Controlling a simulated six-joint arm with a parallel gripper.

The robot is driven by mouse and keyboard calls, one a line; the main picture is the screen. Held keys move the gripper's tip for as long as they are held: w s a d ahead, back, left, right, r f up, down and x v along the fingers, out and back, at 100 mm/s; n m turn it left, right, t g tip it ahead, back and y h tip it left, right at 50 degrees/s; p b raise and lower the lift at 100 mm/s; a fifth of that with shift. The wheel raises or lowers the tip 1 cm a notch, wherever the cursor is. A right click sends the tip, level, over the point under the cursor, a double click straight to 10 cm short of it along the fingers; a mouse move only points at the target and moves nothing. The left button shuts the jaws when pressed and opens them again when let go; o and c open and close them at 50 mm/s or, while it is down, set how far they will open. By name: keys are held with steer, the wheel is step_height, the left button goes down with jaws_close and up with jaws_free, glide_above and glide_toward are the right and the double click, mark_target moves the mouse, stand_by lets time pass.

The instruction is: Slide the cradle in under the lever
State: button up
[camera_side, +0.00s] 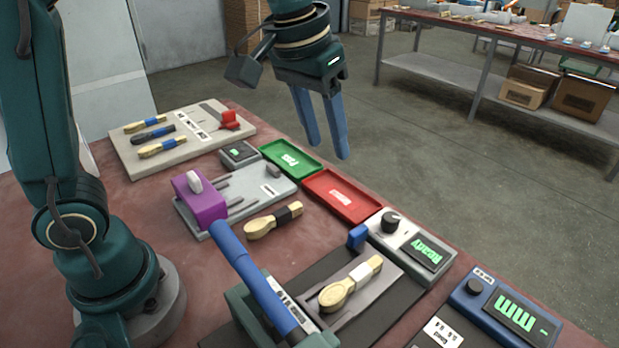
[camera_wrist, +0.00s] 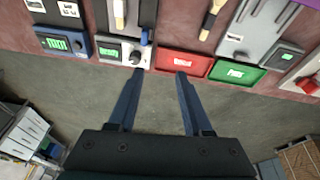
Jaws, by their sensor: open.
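The blue lever (camera_side: 250,270) slants over the green press frame, just left of the cradle. The cradle looks to be beside the lever; the exact gap is hard to tell. In the wrist view the cradle (camera_wrist: 131,15) is partly cut off by the top edge. My gripper (camera_side: 329,150) is open and empty, high up beyond the trays, fingers pointing down. It also shows in the wrist view (camera_wrist: 159,73).
A blue meter (camera_side: 500,305) is right.

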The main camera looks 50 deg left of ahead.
steer(key=w+d+f+g, duration=0.2)
steer(key=w+d+f, duration=0.15)
steer(key=f, duration=0.25)
steer(key=m+g, duration=0.1)
glide_above(359, 230)
step_height(359, 230, down, 6)
steer(key=shift+a+r, duration=0.1)
steer(key=shift+r, duration=0.15)
steer(key=shift+f, duration=2.4)
steer(key=shift+c, duration=0.3)
jaws_close()
